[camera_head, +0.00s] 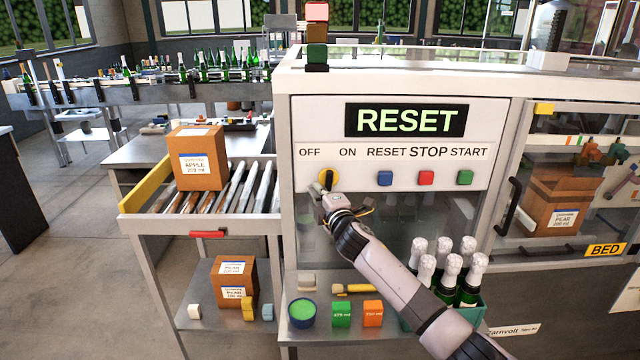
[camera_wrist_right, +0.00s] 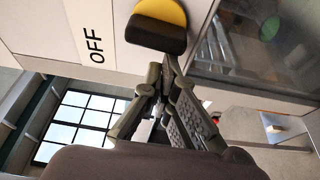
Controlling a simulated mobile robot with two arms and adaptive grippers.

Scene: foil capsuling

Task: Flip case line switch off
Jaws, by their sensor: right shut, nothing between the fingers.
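The case line switch (camera_head: 328,177) is a yellow disc with a black handle, on the white panel just below the OFF and ON labels. In the right wrist view the black handle (camera_wrist_right: 156,35) is close at the top, beside the OFF label (camera_wrist_right: 91,38). My right gripper (camera_head: 316,190) is shut and empty, just below and left of the switch. In the wrist view its fingertips (camera_wrist_right: 167,72) are near the handle; I cannot tell whether they touch it. Which label the handle is turned to is unclear. My left gripper is not in view.
Blue (camera_head: 385,178), red (camera_head: 426,178) and green (camera_head: 465,177) buttons sit right of the switch, under a RESET display (camera_head: 407,121). A roller conveyor (camera_head: 250,186) with a cardboard box (camera_head: 200,150) is at left. Foil-topped bottles (camera_head: 468,262) stand below the panel.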

